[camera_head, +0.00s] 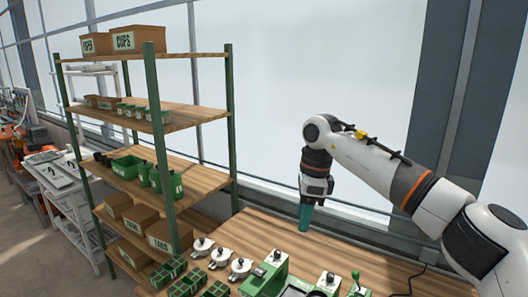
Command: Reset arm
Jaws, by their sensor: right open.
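My right arm comes in from the right and bends down over the wooden table (345,245). My right gripper (305,218), with teal fingers, points down just above or at the table's back part. It is open, and I see nothing between its fingers. My left gripper is not in the picture.
A shelf unit (150,110) with green posts stands left, holding cardboard boxes (137,40) and green bins (126,167). The table's middle is clear.

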